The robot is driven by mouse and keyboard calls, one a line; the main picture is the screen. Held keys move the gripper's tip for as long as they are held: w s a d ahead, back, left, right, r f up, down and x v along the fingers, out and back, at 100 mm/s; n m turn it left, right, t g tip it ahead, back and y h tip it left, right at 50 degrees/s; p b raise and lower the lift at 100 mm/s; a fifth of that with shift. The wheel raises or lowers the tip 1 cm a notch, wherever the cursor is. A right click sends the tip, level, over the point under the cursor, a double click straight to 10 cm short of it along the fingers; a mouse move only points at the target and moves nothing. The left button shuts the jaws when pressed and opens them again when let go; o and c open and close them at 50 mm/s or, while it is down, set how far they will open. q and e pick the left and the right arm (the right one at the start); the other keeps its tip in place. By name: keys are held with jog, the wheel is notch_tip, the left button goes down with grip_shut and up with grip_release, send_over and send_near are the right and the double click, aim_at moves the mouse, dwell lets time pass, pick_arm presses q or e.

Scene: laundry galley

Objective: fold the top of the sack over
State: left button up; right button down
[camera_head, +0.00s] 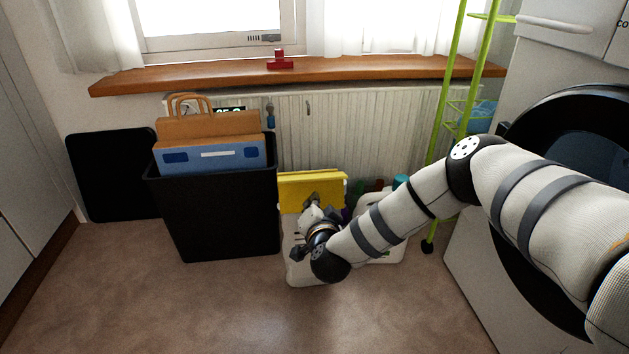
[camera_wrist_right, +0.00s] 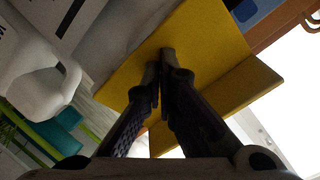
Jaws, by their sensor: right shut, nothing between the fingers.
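The yellow sack (camera_head: 297,194) stands behind my right gripper, near the radiator. A brighter yellow band, its top part, runs along its upper edge. In the right wrist view the sack (camera_wrist_right: 205,40) fills the upper middle, and a second yellow panel (camera_wrist_right: 235,95) meets it at an angle along a straight edge. My right gripper (camera_head: 311,201) is in front of the sack and hides part of its face. In the wrist view its fingers (camera_wrist_right: 167,65) are together and empty, tips over the yellow surface; I cannot tell whether they touch it. My left gripper is out of view.
A black bin (camera_head: 215,215) holding a blue box (camera_head: 208,157) and a brown paper bag (camera_head: 210,125) stands left of the sack. White containers (camera_head: 300,272) sit below and right of my gripper. A green rack (camera_head: 440,130) stands to the right. The front floor is clear.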

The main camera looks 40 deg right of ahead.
jog(key=shift+b+x, duration=0.4)
jog(key=shift+x, duration=0.55)
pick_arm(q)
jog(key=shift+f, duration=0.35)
pick_arm(e)
jog(key=shift+r, duration=0.1)
jog(key=shift+f+b, duration=0.4)
jog(key=shift+f, duration=0.1)
pick_arm(q)
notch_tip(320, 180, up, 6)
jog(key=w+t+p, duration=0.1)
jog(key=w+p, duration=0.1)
jog(key=p, duration=0.8)
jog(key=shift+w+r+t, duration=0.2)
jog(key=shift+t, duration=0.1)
pick_arm(e)
jog(key=r+v, duration=0.1)
jog(key=v, duration=1)
jog(key=shift+r, duration=0.25)
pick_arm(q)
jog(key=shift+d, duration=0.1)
pick_arm(e)
jog(key=shift+s, duration=0.1)
jog(key=shift+r, duration=0.1)
